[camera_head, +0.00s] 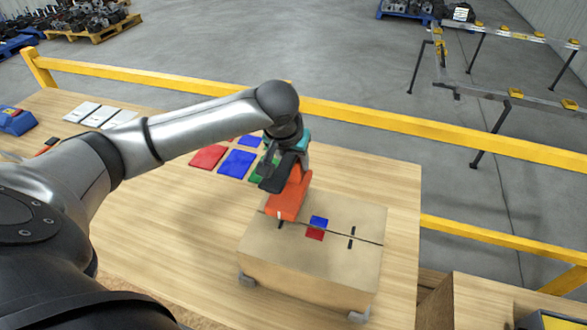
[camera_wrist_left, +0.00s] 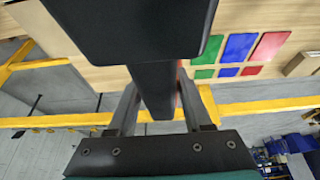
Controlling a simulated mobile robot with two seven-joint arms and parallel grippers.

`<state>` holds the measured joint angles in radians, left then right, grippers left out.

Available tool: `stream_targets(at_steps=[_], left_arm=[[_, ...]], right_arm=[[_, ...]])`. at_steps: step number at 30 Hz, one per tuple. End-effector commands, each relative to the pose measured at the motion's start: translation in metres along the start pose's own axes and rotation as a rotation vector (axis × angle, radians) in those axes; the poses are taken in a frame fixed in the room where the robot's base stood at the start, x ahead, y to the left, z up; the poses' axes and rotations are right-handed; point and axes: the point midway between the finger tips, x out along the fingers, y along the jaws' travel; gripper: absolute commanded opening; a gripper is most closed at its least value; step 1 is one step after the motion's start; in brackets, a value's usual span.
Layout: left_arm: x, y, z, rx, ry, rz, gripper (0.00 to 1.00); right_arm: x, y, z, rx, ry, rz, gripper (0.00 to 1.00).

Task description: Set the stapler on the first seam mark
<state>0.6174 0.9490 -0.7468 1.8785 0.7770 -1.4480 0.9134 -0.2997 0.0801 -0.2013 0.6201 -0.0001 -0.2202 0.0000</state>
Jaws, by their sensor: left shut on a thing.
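An orange-red stapler (camera_head: 288,201) is upright over the left part of a cardboard box (camera_head: 310,274). Its lower end is at the box's seam, just above a short black seam mark (camera_head: 280,225) in the picture. I cannot tell whether it touches the lid. A second black mark (camera_head: 351,238) crosses the seam further right. My left gripper (camera_head: 292,166) is shut on the stapler's upper part. In the left wrist view a dark bar (camera_wrist_left: 155,90) with a thin red edge lies between the fingers. My right gripper is not in view.
A blue patch (camera_head: 319,222) and a red patch (camera_head: 314,235) lie on the box lid between the marks. Coloured sheets, including a blue one (camera_head: 237,163), lie behind. A yellow rail (camera_head: 400,122) runs behind the table. Wood left of the box is clear.

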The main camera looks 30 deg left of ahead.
Motion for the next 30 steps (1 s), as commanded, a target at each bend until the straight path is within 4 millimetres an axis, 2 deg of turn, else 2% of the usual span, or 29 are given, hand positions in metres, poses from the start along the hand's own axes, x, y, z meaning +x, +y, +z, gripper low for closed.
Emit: stream_targets(at_steps=[6, 19, 20, 27, 30], left_arm=[[0.023, 0.0, 0.008, -0.002, 0.004, 0.002, 0.0], [0.027, 0.001, 0.009, -0.001, 0.006, 0.002, 0.0], [0.029, 0.0, 0.012, 0.0, -0.001, 0.0, 0.51], [0.029, 0.0, 0.012, 0.0, -0.001, 0.0, 0.78], [0.029, 0.0, 0.012, 0.0, -0.001, 0.0, 0.8]], right_arm=[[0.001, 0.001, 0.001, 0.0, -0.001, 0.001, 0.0], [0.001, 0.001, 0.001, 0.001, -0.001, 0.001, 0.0], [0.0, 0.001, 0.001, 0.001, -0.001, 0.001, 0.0], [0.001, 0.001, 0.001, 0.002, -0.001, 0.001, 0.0], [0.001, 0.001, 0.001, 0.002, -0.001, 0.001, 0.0]])
